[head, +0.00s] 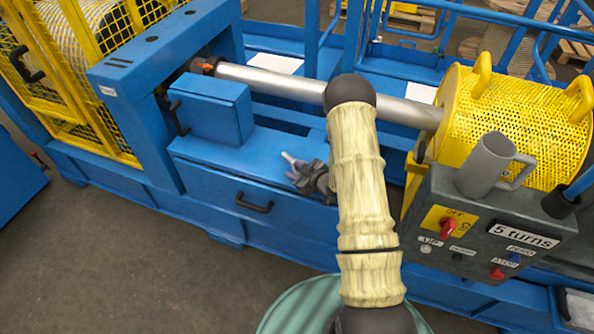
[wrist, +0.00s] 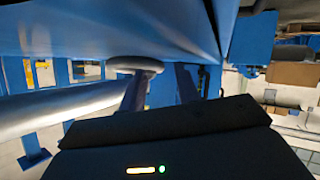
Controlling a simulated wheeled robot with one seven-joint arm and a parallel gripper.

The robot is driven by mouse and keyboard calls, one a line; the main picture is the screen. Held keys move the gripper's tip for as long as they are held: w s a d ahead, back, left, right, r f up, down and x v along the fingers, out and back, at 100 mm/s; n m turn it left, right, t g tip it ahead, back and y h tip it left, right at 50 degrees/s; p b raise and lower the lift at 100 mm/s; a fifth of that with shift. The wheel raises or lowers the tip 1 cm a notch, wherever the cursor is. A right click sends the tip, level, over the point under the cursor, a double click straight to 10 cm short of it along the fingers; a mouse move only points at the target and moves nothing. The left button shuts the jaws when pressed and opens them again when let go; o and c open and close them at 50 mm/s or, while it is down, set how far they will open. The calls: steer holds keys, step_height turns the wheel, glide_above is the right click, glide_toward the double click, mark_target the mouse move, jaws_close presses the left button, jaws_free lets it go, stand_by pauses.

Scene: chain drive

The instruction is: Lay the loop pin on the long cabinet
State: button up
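The long cabinet (head: 260,160) is the low blue unit with a black drawer handle, left of my arm in the head view. My gripper (head: 303,172) is low over its top, near the right part. A pale grey piece, probably the loop pin (head: 290,157), shows at the gripper's tip. In the wrist view my gripper (wrist: 160,80) has two dark fingers standing apart with blue surface visible between them. A pale rounded end, likely the pin (wrist: 135,63), is at the left fingertip. I cannot tell whether it touches the finger or the cabinet.
A blue box (head: 210,108) stands on the cabinet's left part. A steel shaft (head: 270,82) runs behind it to a yellow mesh drum (head: 520,120). A grey mug (head: 487,165) stands on the control box (head: 480,225) at right. Grey floor lies in front.

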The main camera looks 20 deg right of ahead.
steer(key=shift+r, duration=0.15)
steer(key=v, duration=1.1)
steer(key=shift+s, duration=0.35)
steer(key=shift+d+r, duration=0.1)
steer(key=shift+r, duration=0.05)
